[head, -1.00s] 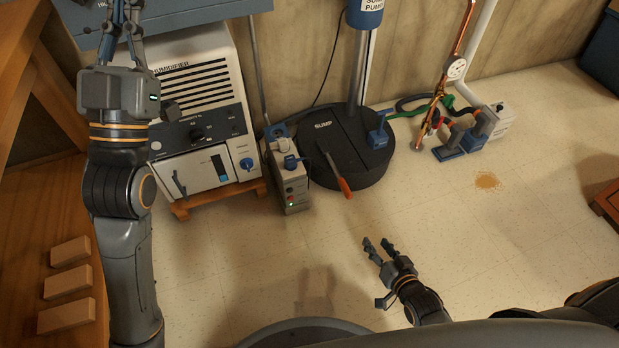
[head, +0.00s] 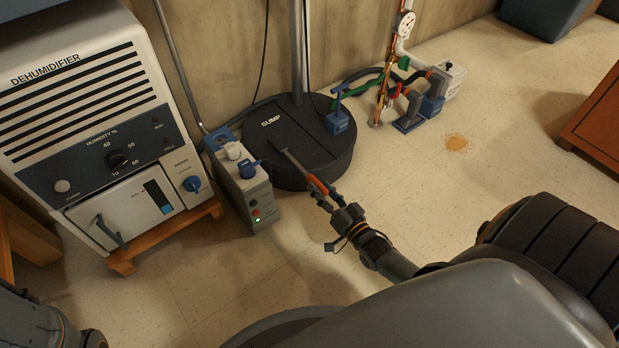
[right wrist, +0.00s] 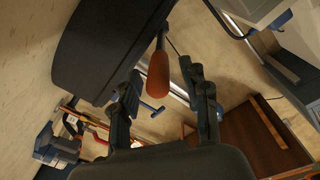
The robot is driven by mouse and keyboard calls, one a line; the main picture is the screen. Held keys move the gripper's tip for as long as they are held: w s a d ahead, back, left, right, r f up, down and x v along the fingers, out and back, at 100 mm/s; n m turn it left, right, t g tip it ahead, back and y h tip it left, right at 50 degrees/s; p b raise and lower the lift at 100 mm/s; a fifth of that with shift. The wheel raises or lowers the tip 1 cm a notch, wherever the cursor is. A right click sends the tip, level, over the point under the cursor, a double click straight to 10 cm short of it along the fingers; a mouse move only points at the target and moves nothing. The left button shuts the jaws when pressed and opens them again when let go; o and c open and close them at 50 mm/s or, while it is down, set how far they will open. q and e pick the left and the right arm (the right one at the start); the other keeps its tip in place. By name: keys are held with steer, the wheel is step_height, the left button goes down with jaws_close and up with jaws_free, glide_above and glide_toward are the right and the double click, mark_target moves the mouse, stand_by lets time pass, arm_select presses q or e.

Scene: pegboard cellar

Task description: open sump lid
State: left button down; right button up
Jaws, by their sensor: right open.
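The sump (head: 300,160) is a low black round drum with a flat lid marked SUMP (head: 284,117), lying flat. A grey lever with an orange-red grip (head: 318,184) lies across the lid and sticks out past its front edge. My right gripper (head: 322,193) is at the outer end of this grip. In the right wrist view the grip (right wrist: 159,72) lies between the two spread fingers of my right gripper (right wrist: 160,88); whether either finger touches it I cannot tell. My left gripper is out of view.
A power box (head: 243,180) with plugs stands left of the sump, beside a dehumidifier (head: 100,120). A blue fitting (head: 338,122) sits on the lid's right side. Pipes and valves (head: 408,112) stand at right. The floor (head: 420,185) in front is mostly clear.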

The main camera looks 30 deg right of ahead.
mark_target(310, 177)
steer(key=w+b, duration=0.1)
steer(key=w, duration=0.1)
steer(key=w+b, duration=0.1)
steer(key=w, duration=0.1)
steer(key=shift+w+f, duration=0.2)
steer(key=shift+w, duration=0.1)
steer(key=shift+w+r, duration=0.15)
steer(key=shift+w, duration=0.5)
jaws_close()
